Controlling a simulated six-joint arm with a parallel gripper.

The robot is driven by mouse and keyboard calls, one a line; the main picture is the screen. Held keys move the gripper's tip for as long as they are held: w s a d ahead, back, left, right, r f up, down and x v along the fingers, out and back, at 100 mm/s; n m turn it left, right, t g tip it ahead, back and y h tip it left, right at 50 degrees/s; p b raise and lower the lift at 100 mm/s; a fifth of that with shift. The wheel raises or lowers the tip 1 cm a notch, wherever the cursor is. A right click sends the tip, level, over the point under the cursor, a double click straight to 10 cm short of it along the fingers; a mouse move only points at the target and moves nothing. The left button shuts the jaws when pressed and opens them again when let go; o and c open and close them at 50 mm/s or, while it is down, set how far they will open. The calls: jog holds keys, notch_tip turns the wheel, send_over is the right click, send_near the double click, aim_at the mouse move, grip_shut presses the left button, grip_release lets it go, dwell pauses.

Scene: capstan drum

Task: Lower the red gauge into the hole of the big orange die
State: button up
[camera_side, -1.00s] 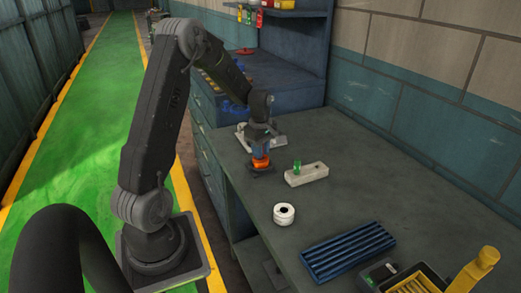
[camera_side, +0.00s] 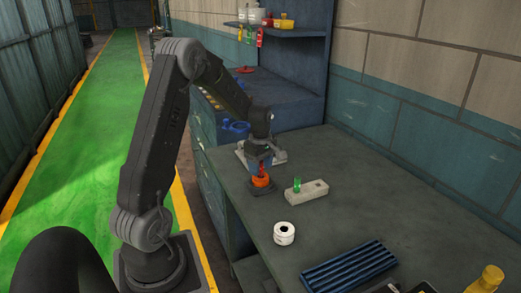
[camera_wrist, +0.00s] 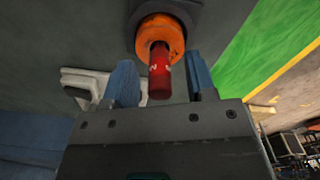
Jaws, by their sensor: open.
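In the side view, the gauge (camera_side: 264,164) shows partly between the fingers.
A pale block (camera_side: 307,191) with a green gauge (camera_side: 297,185) stands right of the die. A white ring (camera_side: 284,233) and a blue ribbed tray (camera_side: 348,266) lie nearer. Bare bench lies to the right.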

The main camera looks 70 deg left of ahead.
notch_tip(320, 180, up, 13)
dwell(0.3)
dwell(0.5)
jog(key=s+d+r+m+t+y, duration=0.1)
jog(key=s+d+r+m+t, duration=0.2)
jog(key=d+m, duration=0.6)
jog(key=s+d+r+m+t, duration=0.1)
jog(key=s+d+r+m, duration=0.3)
jog(key=d, duration=0.9)
jog(key=s+d+f+m+t+h, duration=0.1)
jog(key=s+d+f+m, duration=0.1)
jog(key=s+d+m, duration=0.4)
jog(key=s+m, duration=0.2)
jog(key=m, duration=0.1)
jog(key=shift+s+d+f+t, duration=0.15)
jog(key=shift+d+f+t, duration=0.1)
jog(key=shift+t, duration=0.05)
